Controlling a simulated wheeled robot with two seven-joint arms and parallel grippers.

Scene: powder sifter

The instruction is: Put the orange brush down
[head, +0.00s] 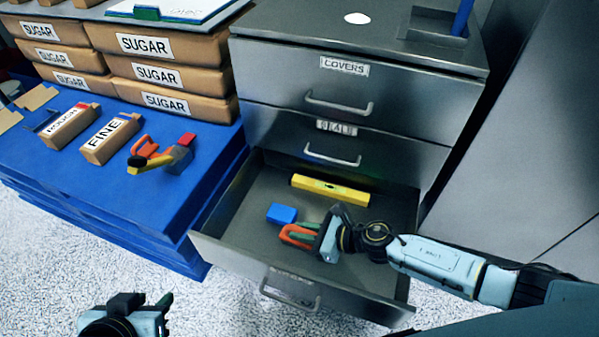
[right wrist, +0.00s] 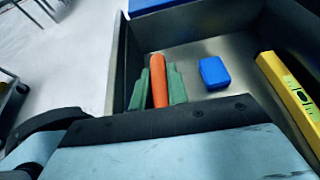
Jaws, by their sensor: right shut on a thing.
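The orange brush (head: 290,234) is low inside the open bottom drawer (head: 228,249), near its front left part. My right gripper (head: 304,238) is shut on it. In the right wrist view the orange handle (right wrist: 158,82) stands between the two green fingers (right wrist: 176,84). I cannot tell whether the brush touches the drawer floor; its far end is hidden. My left gripper (head: 165,303) is low at the left, over the floor and away from the drawer; its finger opening is not clear.
A blue block (head: 282,213) and a yellow level (head: 330,190) lie in the drawer behind the brush. Drawer floor is free to the right. A blue platform (head: 190,205) at the left holds sugar bags (head: 165,75), two labelled boxes (head: 108,138) and an orange-and-yellow tool (head: 150,160).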

